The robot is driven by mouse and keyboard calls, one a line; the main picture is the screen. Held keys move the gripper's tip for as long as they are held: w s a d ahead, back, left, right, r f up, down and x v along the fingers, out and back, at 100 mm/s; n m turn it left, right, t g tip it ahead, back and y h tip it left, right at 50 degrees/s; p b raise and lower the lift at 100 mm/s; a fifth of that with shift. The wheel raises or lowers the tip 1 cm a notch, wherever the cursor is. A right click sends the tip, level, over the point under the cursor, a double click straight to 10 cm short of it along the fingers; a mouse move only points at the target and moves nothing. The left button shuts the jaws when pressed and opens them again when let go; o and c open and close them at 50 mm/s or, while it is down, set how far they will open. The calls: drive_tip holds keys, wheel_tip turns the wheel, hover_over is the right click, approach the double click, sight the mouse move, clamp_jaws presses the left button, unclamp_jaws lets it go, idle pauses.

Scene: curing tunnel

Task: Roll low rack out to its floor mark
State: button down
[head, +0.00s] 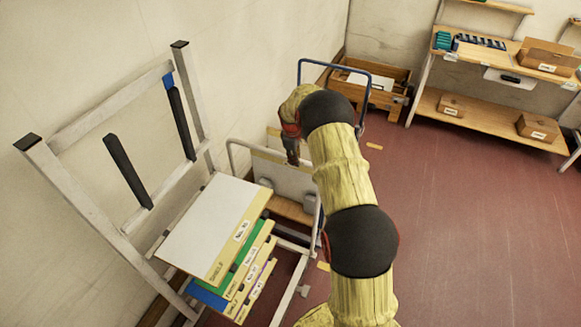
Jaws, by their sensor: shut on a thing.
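The low rack (233,155) is a pale tube frame with upright white panels and a wooden base, standing by the left wall beyond the labelled shelf stand. My gripper (292,157) reaches down over it from the right and is shut at its upper part. The exact spot of the grip is small and partly hidden by my wrist. My arm covers the rack's right side. Short yellow floor marks show on the red floor, one to the right of my arm (374,146) and one close beside it (323,266). I cannot tell which belongs to the rack.
A tall pale stand (85,205) with several labelled boards (215,228) is close at left. A wooden cart with a blue handle (334,64) stands behind the rack. A wooden shelf bench (485,115) with boxes is at back right. The red floor at right is clear.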

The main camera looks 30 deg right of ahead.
drive_tip(key=shift+w+d, duration=0.3)
drive_tip(key=shift+d, duration=0.15)
drive_tip(key=shift+r, duration=0.1)
drive_tip(key=shift+w+d, duration=0.1)
drive_tip(key=c, duration=1.7)
unclamp_jaws()
drive_tip(key=shift+d, duration=0.1)
drive_tip(key=shift+o, duration=0.2)
wheel_tip(320, 180, up, 12)
drive_tip(key=s+a, duration=0.1)
drive_tip(key=a, duration=0.1)
drive_tip(key=shift+s+f, duration=0.15)
drive_tip(key=shift+f, duration=0.05)
drive_tip(key=shift+m, duration=0.3)
